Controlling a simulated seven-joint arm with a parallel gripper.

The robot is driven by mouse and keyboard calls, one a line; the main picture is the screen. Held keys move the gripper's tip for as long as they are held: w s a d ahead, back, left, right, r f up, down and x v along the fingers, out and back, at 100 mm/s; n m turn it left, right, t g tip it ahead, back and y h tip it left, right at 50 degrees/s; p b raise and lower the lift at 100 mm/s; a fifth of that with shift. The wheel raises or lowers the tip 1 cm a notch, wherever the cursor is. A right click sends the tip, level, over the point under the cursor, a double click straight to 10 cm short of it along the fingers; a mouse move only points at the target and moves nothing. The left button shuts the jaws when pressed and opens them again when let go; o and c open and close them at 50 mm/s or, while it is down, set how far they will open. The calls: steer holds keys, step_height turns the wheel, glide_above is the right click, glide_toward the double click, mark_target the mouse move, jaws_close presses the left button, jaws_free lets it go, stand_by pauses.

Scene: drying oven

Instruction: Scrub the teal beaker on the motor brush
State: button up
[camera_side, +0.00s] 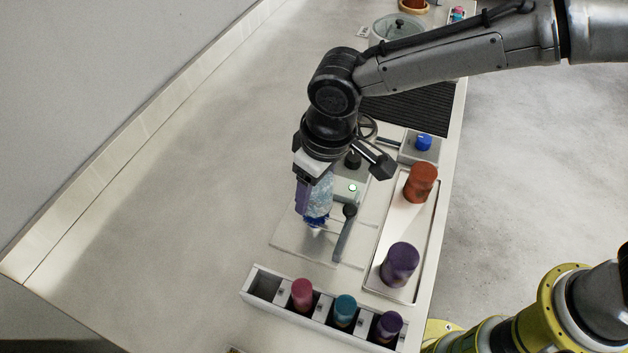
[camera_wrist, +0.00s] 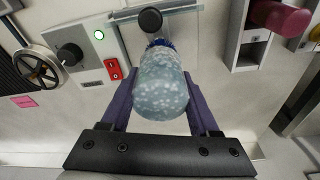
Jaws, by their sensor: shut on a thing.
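My gripper (camera_side: 314,198) points down with its purple fingers shut on a pale teal beaker (camera_side: 319,190) covered in white, foam-like specks. In the wrist view the beaker (camera_wrist: 163,88) sits between both fingers, its mouth facing away from me. The motor brush (camera_side: 316,221) shows as blue bristles at the beaker's mouth; it also shows in the wrist view (camera_wrist: 160,43). The beaker is over the brush, but how far the bristles reach inside is hidden. A control box (camera_wrist: 80,55) beside the brush has a lit green lamp and a red switch.
A rack (camera_side: 262,285) at the front holds pink, teal and purple pieces. A tray (camera_side: 402,225) on the right carries a red-brown cylinder (camera_side: 421,182) and a purple one (camera_side: 400,264). A black-knobbed lever (camera_side: 345,232) stands close to the brush. The counter's left is clear.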

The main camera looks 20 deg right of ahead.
mark_target(314, 202)
steer(key=shift+f, duration=1.9)
steer(key=shift+r, duration=0.15)
stand_by(0.4)
steer(key=shift+r, duration=0.4)
stand_by(0.9)
steer(key=shift+r, duration=3.6)
